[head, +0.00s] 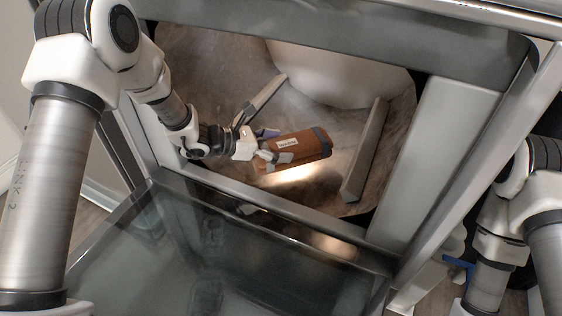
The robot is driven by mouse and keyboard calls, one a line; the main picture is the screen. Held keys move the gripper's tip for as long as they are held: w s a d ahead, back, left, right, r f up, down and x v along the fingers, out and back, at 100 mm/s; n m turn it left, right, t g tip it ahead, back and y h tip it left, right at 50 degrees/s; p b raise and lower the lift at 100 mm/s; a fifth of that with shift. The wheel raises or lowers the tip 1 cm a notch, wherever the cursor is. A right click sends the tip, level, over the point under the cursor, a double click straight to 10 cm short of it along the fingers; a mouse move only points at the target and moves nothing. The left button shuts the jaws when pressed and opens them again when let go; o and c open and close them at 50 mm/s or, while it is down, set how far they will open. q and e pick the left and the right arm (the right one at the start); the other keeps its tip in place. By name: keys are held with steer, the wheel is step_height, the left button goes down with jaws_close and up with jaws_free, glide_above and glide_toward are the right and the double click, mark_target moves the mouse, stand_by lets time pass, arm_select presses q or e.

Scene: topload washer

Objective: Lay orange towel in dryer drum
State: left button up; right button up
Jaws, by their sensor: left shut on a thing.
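The orange towel (303,147) is a rolled, brownish-orange bundle with a small white label and a dark end. My left gripper (273,155) reaches in from the left and is shut on the towel's left end. The towel is inside the opening of the dryer drum (225,75), in front of its grey metal wall; I cannot tell whether it touches the drum's lower surface. My right arm is at the lower right, outside the machine. Its gripper (452,268) shows only in part near the frame, and its fingers are unclear.
The drum has raised grey fins (366,150) on its wall and a pale rounded part at the back. A grey frame (440,150) surrounds the opening. A dark glass door (230,255) lies open below it. Bright light falls beneath the towel.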

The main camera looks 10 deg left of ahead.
arm_select(q)
step_height(320, 180, down, 4)
steer(key=shift+r+b, duration=0.2)
steer(key=shift+b, duration=0.45)
steer(key=shift+r, duration=0.15)
steer(key=shift+f, duration=0.45)
steer(key=o, duration=1.2)
